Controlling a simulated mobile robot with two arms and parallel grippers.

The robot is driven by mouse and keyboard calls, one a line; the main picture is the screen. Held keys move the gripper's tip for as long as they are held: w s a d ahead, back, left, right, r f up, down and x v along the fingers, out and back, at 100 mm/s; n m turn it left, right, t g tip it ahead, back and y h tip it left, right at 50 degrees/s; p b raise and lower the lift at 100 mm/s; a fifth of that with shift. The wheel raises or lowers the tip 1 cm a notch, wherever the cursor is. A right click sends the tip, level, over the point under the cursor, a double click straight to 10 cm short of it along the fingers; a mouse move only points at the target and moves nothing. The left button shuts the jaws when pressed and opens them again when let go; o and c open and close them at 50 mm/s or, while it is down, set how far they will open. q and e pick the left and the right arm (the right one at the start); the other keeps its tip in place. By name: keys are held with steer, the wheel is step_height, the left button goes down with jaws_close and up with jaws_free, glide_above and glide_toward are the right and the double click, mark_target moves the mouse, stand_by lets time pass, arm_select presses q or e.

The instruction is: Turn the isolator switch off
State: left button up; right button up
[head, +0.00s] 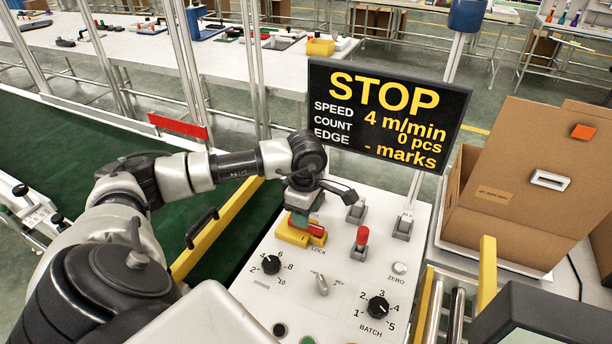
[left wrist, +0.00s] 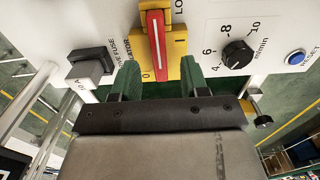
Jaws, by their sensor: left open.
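The isolator switch is a red handle on a yellow base (head: 293,236), mounted on the white control panel (head: 335,262). In the left wrist view the red handle (left wrist: 155,42) runs from top to bottom of the picture on its yellow plate, with a "0" beside its lower end and an "I" to its right. My left gripper (head: 301,216) is open just above the switch. In the left wrist view its two green fingers (left wrist: 160,80) stand apart, either side of the handle's lower end. I cannot tell whether they touch it. My right gripper is not in view.
A black display (head: 387,115) reads STOP, 4 m/min. The panel also carries a red-topped switch (head: 361,238), grey switches, a toggle (head: 321,285) and numbered knobs (head: 377,307). A yellow rail (head: 222,235) and green belt lie left; a cardboard box (head: 530,170) stands right.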

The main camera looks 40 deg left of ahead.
arm_select(q)
step_height(320, 180, down, 3)
steer(key=shift+w+r, duration=0.1)
steer(key=shift+r, duration=0.1)
steer(key=shift+f, duration=0.5)
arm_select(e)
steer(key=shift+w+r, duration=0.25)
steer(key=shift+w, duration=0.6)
arm_select(q)
steer(key=c, duration=0.7)
jaws_close()
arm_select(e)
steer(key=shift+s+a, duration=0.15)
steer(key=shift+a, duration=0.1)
